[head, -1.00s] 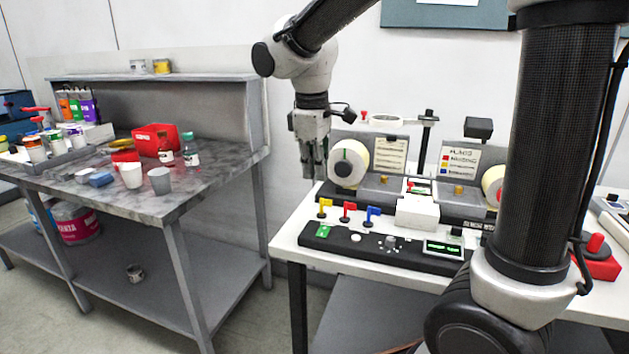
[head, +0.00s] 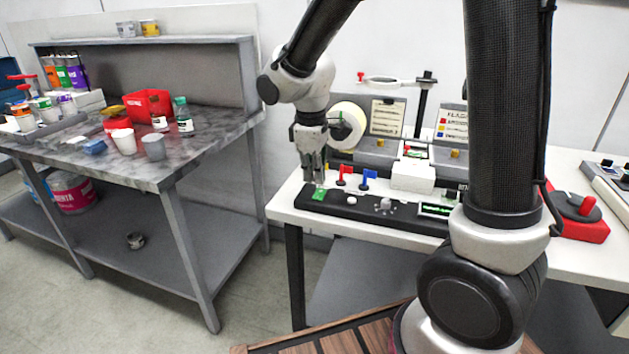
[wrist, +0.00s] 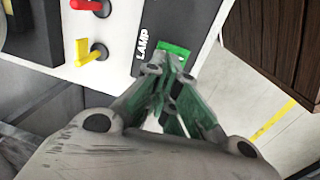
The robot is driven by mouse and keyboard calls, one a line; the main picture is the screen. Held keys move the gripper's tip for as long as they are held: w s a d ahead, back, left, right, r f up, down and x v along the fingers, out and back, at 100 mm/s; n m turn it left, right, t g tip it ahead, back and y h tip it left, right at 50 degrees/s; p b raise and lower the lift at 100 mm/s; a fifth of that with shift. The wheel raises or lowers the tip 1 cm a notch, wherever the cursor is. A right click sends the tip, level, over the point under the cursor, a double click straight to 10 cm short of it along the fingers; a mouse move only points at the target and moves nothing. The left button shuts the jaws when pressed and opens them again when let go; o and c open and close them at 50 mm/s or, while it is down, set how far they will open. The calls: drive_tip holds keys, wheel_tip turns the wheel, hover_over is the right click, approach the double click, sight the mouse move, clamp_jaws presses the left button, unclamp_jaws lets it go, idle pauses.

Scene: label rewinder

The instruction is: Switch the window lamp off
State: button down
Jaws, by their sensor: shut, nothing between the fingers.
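The lamp switch (head: 320,193) is a green rocker at the left end of the black control panel (head: 340,206). It also shows as a green patch (wrist: 174,47) in the wrist view, beside the white word LAMP. My gripper (head: 318,180) is shut and empty, pointing down at this end of the panel. In the wrist view its fingertips (wrist: 172,62) overlap the near edge of the green rocker and hide part of it. I cannot tell whether they touch it.
A yellow lever (wrist: 92,52) and a red lever (wrist: 85,5) stand close by; a blue lever (head: 368,178) is farther right. A white button (head: 351,200), a grey knob (head: 385,205) and a green display (head: 437,210) share the panel. The label roll (head: 349,122) is behind.

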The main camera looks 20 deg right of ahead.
sight(319, 194)
drive_tip(key=shift+w+d+f, duration=0.1)
drive_tip(key=shift+w+f, duration=0.05)
drive_tip(key=shift+f, duration=1.05)
drive_tip(key=shift+d+f, duration=0.1)
drive_tip(key=shift+f, duration=0.15)
drive_tip(key=shift+s+a+r, duration=0.15)
drive_tip(key=shift+s+a, duration=0.35)
drive_tip(key=shift+s, duration=0.05)
